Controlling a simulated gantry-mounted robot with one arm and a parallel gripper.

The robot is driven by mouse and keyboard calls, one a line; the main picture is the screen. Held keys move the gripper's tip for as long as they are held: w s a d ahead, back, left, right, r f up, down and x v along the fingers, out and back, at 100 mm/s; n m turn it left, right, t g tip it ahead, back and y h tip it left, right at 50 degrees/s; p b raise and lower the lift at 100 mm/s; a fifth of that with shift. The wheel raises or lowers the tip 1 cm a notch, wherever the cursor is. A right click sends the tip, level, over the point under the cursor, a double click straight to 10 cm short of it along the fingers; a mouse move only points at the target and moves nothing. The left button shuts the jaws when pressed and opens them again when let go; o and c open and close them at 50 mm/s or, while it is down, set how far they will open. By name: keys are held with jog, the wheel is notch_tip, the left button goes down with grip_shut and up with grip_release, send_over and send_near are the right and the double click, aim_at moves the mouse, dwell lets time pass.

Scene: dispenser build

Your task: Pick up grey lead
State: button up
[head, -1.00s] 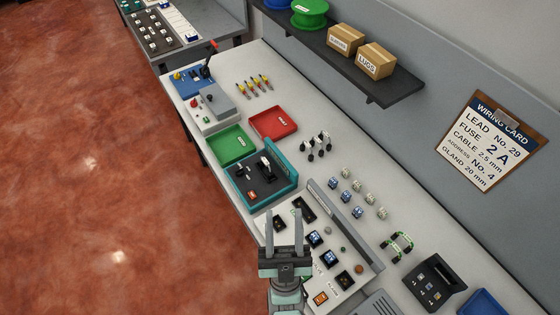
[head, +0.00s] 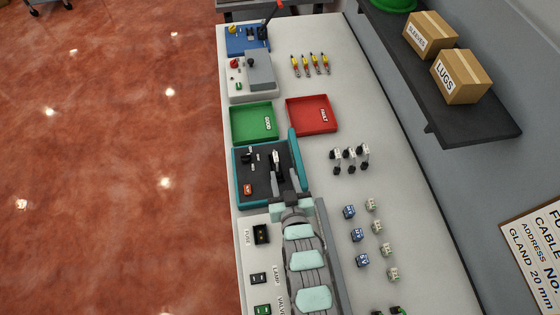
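My gripper (head: 286,178) is over the front right part of a teal-edged test fixture (head: 240,178). Its two grey fingers look apart, and I see nothing clearly held between them. Three small pieces with white tags and black ends (head: 350,158) stand on the bench to the right of the fixture; they may be the leads. I cannot tell which, if any, is the grey lead. A small black-and-white part (head: 275,157) shows on the fixture just beyond the fingertips. My gripper and arm hide part of the fixture and the panel in front of it.
A green tray (head: 254,121) and a red tray (head: 311,115) lie beyond the fixture. Several yellow-and-red tools (head: 310,65) lie farther back. Several blue and pale blocks (head: 361,235) stand at the right. A shelf (head: 470,115) with boxes overhangs the right side. Bench between is clear.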

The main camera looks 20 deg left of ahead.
aim_at(277, 162)
jog(key=b+x, duration=0.2)
jog(key=x, duration=0.2)
jog(key=shift+f, duration=0.1)
jog(key=x, duration=0.1)
jog(key=b+x, duration=0.1)
jog(key=x, duration=0.2)
jog(key=shift+a+f, duration=0.4)
jog(key=shift+a, duration=0.1)
jog(key=shift+w+a, duration=0.15)
jog(key=shift+w, duration=0.2)
grip_shut()
